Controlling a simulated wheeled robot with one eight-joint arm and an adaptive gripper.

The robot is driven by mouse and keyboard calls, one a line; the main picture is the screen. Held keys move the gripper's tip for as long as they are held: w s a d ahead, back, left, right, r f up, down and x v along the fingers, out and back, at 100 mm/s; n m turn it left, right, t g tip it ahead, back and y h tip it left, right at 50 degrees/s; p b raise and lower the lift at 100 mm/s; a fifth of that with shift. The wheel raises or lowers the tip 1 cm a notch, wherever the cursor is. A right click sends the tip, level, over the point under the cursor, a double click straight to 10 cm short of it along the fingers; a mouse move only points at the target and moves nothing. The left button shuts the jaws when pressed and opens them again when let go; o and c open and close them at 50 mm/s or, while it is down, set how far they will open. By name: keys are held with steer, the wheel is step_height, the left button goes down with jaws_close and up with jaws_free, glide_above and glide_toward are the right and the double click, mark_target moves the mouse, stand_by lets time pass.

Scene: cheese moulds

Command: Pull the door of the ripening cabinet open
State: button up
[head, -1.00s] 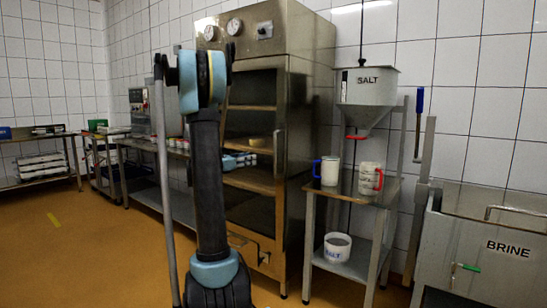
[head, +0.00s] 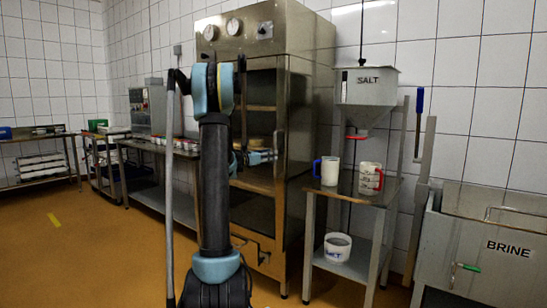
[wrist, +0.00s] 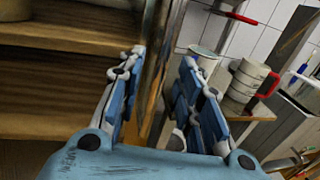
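The steel ripening cabinet (head: 302,140) stands in the middle of the head view, its shelves showing through the front. Its door (head: 255,215) looks shut. A thin upright handle (head: 279,154) runs along the door's right side. My gripper (head: 268,157) is at handle height, just left of the handle or at it. In the wrist view my gripper (wrist: 163,62) is open, and the upright metal edge of the door front (wrist: 157,75) shows between its fingers. Whether the fingers touch the handle is unclear. My arm hides the cabinet's left side.
Right of the cabinet is a small steel table (head: 345,192) with a blue-handled jug (head: 329,171) and a red-handled jug (head: 370,178). A salt hopper (head: 366,95) hangs above, and a bucket (head: 337,247) is below. The brine tank (head: 490,250) is far right. Open floor (head: 90,260) lies left.

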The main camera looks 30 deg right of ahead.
steer(key=shift+w+d, duration=0.2)
steer(key=shift+d, duration=0.75)
steer(key=shift+w+d, duration=0.15)
steer(key=shift+d, duration=0.75)
jaws_close()
